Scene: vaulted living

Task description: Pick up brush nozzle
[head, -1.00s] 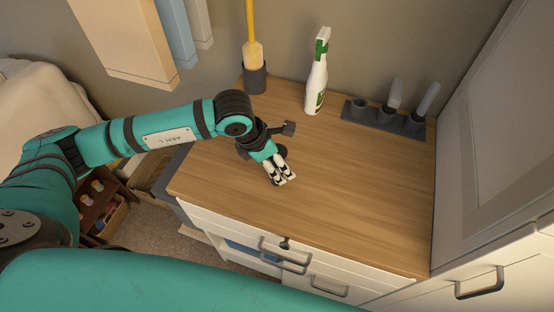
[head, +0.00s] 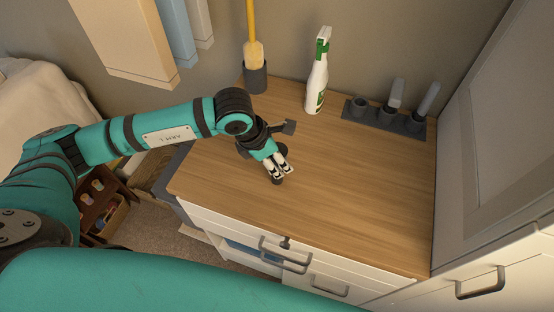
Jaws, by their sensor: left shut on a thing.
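My left gripper (head: 280,174) is low over the left part of the wooden cabinet top (head: 350,205). It is shut on a small dark thing, which I take to be the brush nozzle (head: 277,181). Only a bit of it shows below the fingertips; the fingers hide the rest. I cannot tell whether it touches the wood. My right gripper is out of view.
A dark holder (head: 412,131) with grey tube-like parts stands at the back right. A white and green spray bottle (head: 316,88) stands at the back, and a yellow-handled brush in a dark cup (head: 255,78) at the back left. The cabinet top's middle and right are clear.

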